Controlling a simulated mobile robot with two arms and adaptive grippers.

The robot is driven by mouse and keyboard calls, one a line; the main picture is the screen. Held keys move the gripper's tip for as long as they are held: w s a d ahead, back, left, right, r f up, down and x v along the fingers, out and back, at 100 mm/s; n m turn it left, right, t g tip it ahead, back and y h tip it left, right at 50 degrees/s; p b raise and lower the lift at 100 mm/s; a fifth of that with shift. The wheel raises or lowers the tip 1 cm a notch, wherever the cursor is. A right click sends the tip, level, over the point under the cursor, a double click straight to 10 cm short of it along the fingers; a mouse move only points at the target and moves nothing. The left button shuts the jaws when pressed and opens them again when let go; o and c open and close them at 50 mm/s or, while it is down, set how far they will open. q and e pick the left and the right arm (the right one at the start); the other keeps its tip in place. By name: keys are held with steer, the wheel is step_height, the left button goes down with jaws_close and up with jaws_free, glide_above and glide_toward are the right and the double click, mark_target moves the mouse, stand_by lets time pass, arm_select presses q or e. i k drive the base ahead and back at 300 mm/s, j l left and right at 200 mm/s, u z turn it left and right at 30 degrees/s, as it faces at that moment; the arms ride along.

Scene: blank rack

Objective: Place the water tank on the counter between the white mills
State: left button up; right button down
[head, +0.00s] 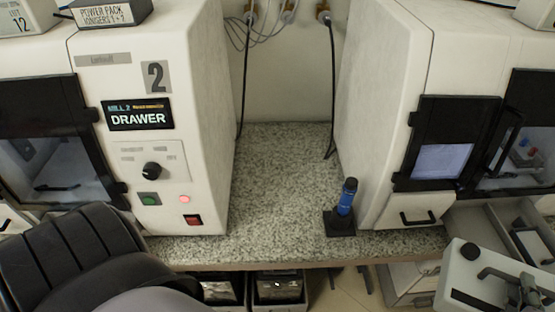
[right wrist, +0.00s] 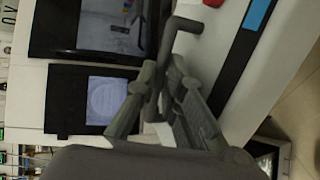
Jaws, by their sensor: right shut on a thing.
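The water tank (head: 459,275) is a white box with a black knob and a dark handle on top, at the bottom right of the head view. My right gripper (head: 522,284) is shut on the handle. In the right wrist view the fingers (right wrist: 167,88) close around the dark handle, and the tank's white side (right wrist: 225,22) has a blue strip. The left white mill (head: 205,130) bears a "2" and a DRAWER label. The right white mill (head: 385,65) has dark-framed windows. The speckled counter (head: 285,190) lies between them. My left gripper is out of view.
A blue-and-black upright tool (head: 347,198) in a small black base stands at the counter's front right, beside the right mill. Black cables (head: 331,90) hang down the back wall. An open drawer (head: 490,225) juts out below the right mill. The middle counter is clear.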

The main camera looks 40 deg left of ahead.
mark_target(276, 206)
steer(key=l+z, duration=0.1)
steer(key=k+l+u, duration=0.1)
steer(key=u, duration=0.95)
steer(key=k+l, duration=0.05)
